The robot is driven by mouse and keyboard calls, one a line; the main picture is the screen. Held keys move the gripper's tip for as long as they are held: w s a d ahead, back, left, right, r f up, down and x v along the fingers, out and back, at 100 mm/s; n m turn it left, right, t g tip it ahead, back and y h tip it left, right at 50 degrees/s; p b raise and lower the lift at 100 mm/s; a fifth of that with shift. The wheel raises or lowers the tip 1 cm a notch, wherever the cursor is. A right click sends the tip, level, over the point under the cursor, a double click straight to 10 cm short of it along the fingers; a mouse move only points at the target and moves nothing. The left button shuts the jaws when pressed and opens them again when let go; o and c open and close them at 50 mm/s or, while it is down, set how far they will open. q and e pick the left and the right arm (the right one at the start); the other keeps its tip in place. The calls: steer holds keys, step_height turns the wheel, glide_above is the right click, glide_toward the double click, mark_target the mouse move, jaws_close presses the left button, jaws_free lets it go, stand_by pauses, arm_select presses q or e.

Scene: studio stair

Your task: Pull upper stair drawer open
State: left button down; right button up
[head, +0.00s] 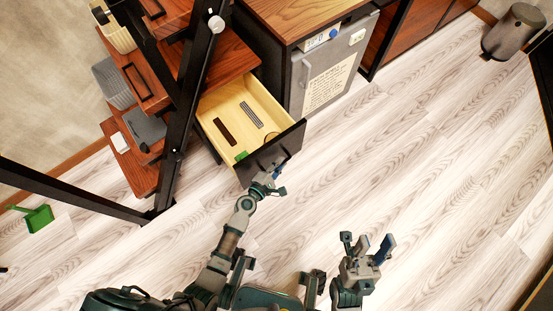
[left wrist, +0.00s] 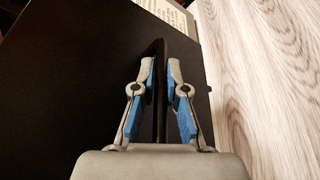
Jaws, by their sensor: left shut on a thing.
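The stair drawer (head: 210,112) stands open in the head view, with a pale wooden inside and a black front (head: 287,146). My left gripper (head: 268,178) is at the outer face of that front, near its lower part. In the left wrist view, its blue-padded fingers (left wrist: 160,80) are shut on a thin black upright piece of the drawer front, which looks like its handle; the black panel fills the view behind. My right gripper (head: 368,247) is open and empty above the floor, well to the right of the drawer.
Wooden stair steps (head: 150,90) with a black rail (head: 190,90) stand left of the drawer. A grey cabinet (head: 330,75) with a paper sheet stands right behind it. A green dustpan-like thing (head: 38,218) lies far left, a bin (head: 514,32) far right. The floor (head: 420,170) is clear.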

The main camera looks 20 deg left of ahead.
arm_select(q)
steer(key=shift+f, duration=0.1)
steer(key=c, duration=1.5)
jaws_free()
steer(key=shift+s+a, duration=0.15)
steer(key=shift+s, duration=0.1)
steer(key=v, duration=1.1)
steer(key=shift+s, duration=0.15)
steer(key=shift+a, duration=0.1)
